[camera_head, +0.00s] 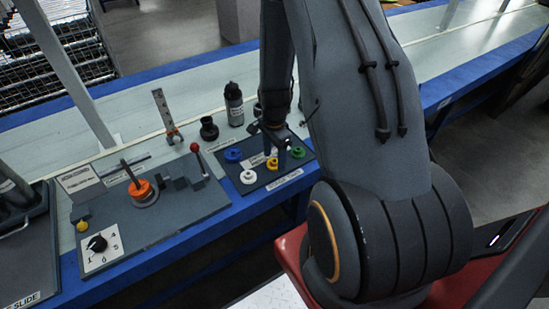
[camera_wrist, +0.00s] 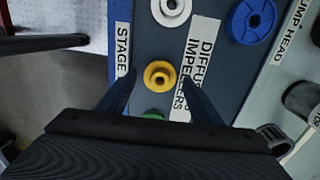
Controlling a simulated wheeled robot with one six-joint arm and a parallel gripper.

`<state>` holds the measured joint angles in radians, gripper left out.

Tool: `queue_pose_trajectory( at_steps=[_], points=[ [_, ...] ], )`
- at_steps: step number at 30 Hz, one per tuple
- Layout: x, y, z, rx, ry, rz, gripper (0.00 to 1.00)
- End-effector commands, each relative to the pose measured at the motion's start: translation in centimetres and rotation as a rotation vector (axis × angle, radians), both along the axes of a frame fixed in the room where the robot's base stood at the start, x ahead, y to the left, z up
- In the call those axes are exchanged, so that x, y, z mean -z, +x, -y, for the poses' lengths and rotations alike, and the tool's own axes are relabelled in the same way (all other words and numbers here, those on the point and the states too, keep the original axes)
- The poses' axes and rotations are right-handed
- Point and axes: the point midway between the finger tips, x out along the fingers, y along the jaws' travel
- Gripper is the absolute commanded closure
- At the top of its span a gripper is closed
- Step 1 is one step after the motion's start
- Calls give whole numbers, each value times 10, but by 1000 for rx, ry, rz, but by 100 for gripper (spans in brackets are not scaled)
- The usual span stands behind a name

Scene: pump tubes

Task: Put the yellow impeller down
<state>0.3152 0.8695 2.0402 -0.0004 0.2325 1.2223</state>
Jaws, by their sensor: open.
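The yellow impeller (camera_head: 272,164) rests on the dark board (camera_head: 262,183) on the bench, among other coloured impellers. In the wrist view the yellow impeller (camera_wrist: 160,76) lies flat with its hub facing the camera, beside the "DIFFUSER IMPELLERS" label. My gripper (camera_wrist: 159,79) is open, with one finger on each side of the yellow impeller and a gap to both. In the head view my gripper (camera_head: 279,148) is above the board and partly hidden by my arm. How high the fingertips are above the board is hard to tell.
A white impeller (camera_head: 248,176), a blue one (camera_head: 233,155) and a green one (camera_head: 298,152) share the board. A black bottle (camera_head: 234,104) and a dark cup (camera_head: 209,129) stand behind it. A fixture board with an orange part (camera_head: 141,188) and red-knobbed lever (camera_head: 195,148) lies left.

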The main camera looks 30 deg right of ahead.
Motion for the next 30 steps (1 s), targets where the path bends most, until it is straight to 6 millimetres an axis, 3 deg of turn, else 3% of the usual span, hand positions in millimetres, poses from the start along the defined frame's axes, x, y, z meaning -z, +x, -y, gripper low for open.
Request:
queue_pose_trajectory(
  at_steps=[15, 24, 27, 30],
  points=[
    [-84, 2, 0, 0, -2, 5, 41],
    [-113, 0, 0, -3, -1, 2, 41],
    [-122, -3, -8, -57, -1, 3, 41],
    [-141, -12, -29, -220, -3, 8, 41]
  ],
)
